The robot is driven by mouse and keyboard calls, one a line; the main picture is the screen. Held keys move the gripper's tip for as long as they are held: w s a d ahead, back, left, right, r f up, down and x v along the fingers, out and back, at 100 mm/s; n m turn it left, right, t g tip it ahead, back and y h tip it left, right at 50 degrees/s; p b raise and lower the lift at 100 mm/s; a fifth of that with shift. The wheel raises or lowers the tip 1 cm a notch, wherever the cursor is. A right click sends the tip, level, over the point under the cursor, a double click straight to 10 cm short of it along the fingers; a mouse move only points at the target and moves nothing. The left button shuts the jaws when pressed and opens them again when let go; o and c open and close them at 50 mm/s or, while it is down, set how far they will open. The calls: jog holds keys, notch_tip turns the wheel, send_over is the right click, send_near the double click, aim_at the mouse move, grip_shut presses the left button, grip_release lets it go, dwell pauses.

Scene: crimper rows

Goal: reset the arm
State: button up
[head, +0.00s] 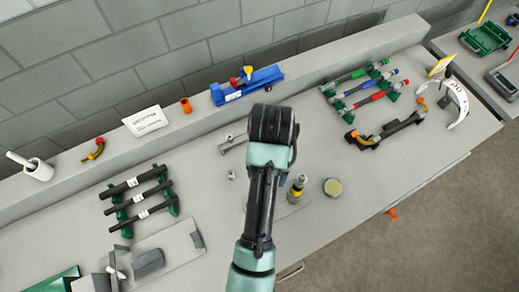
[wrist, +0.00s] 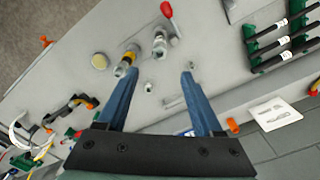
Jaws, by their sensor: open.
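My gripper (wrist: 160,66) shows in the wrist view with two blue fingers apart, open, and nothing held between them. It is above the grey bench (wrist: 215,72). In the head view my arm reaches over the middle of the bench (head: 225,215) and hides most of the gripper.
Black rods on a green rack (head: 142,200) lie left. Coloured rods on another rack (head: 362,90) and a black tool (head: 386,130) lie right. A blue fixture (head: 247,85) and a white card (head: 146,121) are on the back ledge. Bare bench lies front right.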

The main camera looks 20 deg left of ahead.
jog(key=shift+r, duration=0.3)
jog(key=shift+w, duration=0.1)
dwell(0.3)
jog(key=w+r+t+y+b, duration=0.1)
jog(key=w+r+t+b, duration=0.55)
jog(key=w, duration=0.55)
jog(key=w+d+r+m+t+b, duration=0.1)
jog(key=w+r+t+b, duration=0.15)
jog(key=r, duration=0.35)
jog(key=w+d+r+t+b, duration=0.1)
jog(key=w+r+t, duration=0.2)
jog(key=r+t, duration=0.15)
notch_tip(320, 180, up, 13)
jog(key=s+d+t+b, duration=0.2)
jog(key=d+t+b, duration=0.1)
jog(key=t, duration=0.2)
jog(key=s+d+r+m+t+b, duration=0.1)
jog(key=s+d+r+t+b, duration=0.1)
jog(key=s+r+t, duration=0.2)
jog(key=s+d+r+m+t+h+b, duration=0.1)
jog(key=s+r+t+b, duration=0.1)
jog(key=s+r+t, duration=0.3)
jog(key=s+r, duration=0.4)
jog(key=r, duration=0.1)
jog(key=shift+d+r+b, duration=0.3)
jog(key=shift+d+r, duration=0.1)
